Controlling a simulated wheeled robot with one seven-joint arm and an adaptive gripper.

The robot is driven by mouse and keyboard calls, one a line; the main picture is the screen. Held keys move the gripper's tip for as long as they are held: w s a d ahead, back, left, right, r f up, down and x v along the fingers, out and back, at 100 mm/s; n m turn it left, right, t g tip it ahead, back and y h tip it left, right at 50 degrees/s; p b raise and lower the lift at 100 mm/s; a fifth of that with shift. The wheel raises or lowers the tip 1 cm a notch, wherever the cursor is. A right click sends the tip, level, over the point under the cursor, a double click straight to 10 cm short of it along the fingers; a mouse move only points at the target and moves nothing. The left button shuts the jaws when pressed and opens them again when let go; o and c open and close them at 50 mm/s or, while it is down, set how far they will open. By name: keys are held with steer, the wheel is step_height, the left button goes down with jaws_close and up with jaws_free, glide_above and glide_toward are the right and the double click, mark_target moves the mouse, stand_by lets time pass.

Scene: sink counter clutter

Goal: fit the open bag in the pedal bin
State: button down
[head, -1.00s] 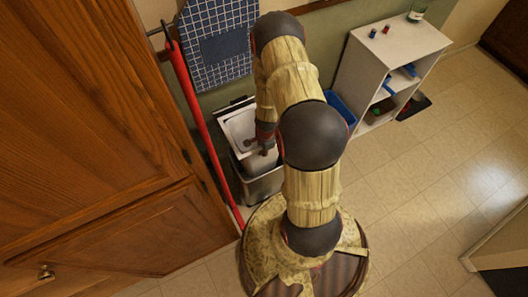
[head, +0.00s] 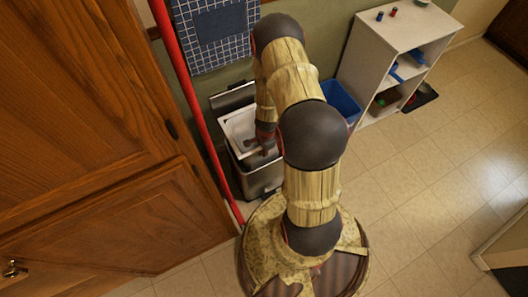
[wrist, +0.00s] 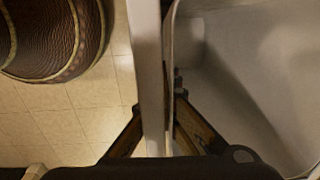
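The pedal bin (head: 264,180) stands against the wall with its lid (head: 232,97) raised behind it. The open bag (head: 241,126), white inside, sits tilted at the bin's mouth; how deep it reaches inside is hidden. My gripper (head: 262,150) is at the bag's right edge, partly covered by my arm. In the wrist view, my gripper (wrist: 158,110) has one finger on each side of a pale upright edge, and the bag's white inside (wrist: 235,75) fills the right. It appears shut on that edge; the finger contact is partly hidden.
A red pole (head: 190,90) and wooden cabinet (head: 90,130) stand close on the left. A blue container (head: 343,99) and white shelf (head: 385,62) stand to the right. A checked cloth (head: 213,30) hangs behind.

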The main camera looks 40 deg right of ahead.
mark_target(264, 162)
step_height(264, 162, down, 10)
steer(key=b, duration=0.7)
steer(key=shift+f+b, duration=0.2)
steer(key=shift+b, duration=0.1)
steer(key=shift+s+a+f, duration=0.1)
steer(key=shift+s+f, duration=0.05)
steer(key=shift+f, duration=0.45)
steer(key=shift+s+a+f, duration=0.1)
steer(key=shift+f, duration=0.5)
steer(key=c, duration=2.5)
jaws_free()
steer(key=shift+c, duration=0.2)
steer(key=shift+o, duration=2.5)
steer(key=shift+r, duration=0.5)
steer(key=shift+o, duration=0.4)
step_height(264, 162, up, 11)
steer(key=shift+s, duration=0.15)
steer(key=shift+d+r, duration=0.1)
steer(key=shift+r, duration=0.05)
